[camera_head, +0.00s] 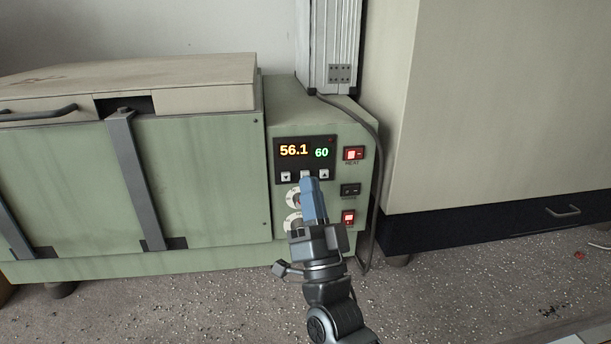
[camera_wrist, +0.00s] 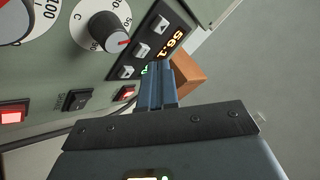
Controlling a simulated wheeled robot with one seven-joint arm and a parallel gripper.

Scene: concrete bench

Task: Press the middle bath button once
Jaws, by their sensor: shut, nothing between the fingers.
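The green bath's control panel (camera_head: 306,150) shows 56.1 in orange and 60 in green. Three small pale buttons sit in a row under the display. The middle button (camera_head: 305,174) is partly covered by my fingertips in the head view; it shows clear in the wrist view (camera_wrist: 142,45). The left button (camera_head: 285,176) has a down arrow and the right button (camera_head: 324,174) an up arrow. My gripper (camera_head: 311,181) is shut and empty, its blue fingers pointing at the panel near the middle button. It also shows in the wrist view (camera_wrist: 157,68). I cannot tell whether it touches.
Red rocker switches (camera_head: 353,153) (camera_head: 348,217) and a black one (camera_head: 350,190) line the panel's right side. White dials (camera_head: 293,222) sit below the buttons, partly behind my gripper. An orange-brown block (camera_wrist: 188,76) shows beside my fingers in the wrist view. A beige cabinet (camera_head: 480,110) stands right.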

